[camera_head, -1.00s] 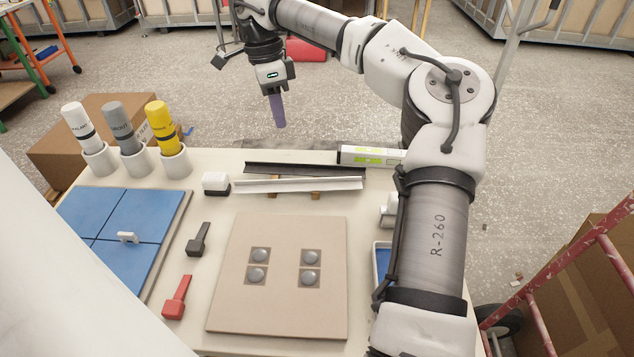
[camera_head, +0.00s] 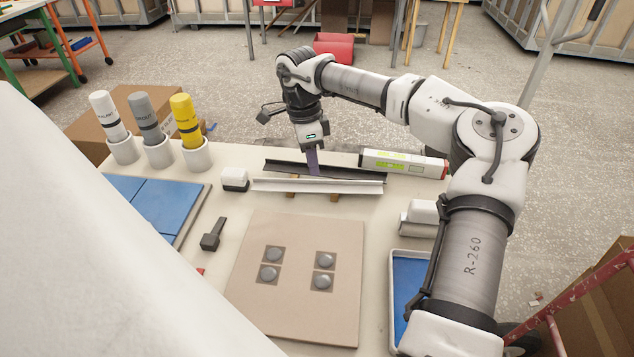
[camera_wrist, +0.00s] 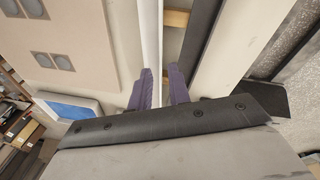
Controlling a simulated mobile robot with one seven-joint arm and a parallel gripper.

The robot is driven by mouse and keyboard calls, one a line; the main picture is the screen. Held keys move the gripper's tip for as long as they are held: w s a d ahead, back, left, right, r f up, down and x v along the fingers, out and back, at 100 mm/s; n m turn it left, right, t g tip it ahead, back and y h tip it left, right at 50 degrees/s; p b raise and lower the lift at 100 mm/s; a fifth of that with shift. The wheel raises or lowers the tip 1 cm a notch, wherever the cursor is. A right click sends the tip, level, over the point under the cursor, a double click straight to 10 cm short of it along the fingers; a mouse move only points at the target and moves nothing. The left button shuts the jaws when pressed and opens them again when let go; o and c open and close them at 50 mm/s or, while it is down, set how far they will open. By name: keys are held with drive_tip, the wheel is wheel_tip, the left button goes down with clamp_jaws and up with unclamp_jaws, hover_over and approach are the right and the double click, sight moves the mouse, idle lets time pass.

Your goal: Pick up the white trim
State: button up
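The white trim (camera_head: 345,187) is a long thin strip lying left to right near the table's far edge, raised on small wooden blocks. In the wrist view the white trim (camera_wrist: 149,35) runs toward the fingers. My gripper (camera_head: 313,168) points down at the middle of the trim. In the wrist view my gripper (camera_wrist: 162,88) has two purple fingers apart, with the trim passing at or between them. I cannot tell whether either finger touches it. The fingertips' depth against the trim is unclear.
A dark trim (camera_head: 352,172) lies parallel just behind the white one. A spirit level (camera_head: 400,162) lies to the right. A white-and-black block (camera_head: 234,179) sits to the left. A beige board (camera_head: 295,300) with round grey discs lies in front. Three tubes in cups stand at the left.

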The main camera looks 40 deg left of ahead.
sight(317, 186)
drive_tip(key=shift+d+f+p, duration=0.15)
drive_tip(key=shift+f, duration=0.75)
drive_tip(key=shift+d+f+p, duration=0.15)
drive_tip(key=shift+f, duration=0.7)
drive_tip(key=shift+c, duration=0.2)
clamp_jaws()
drive_tip(key=shift+r, duration=0.15)
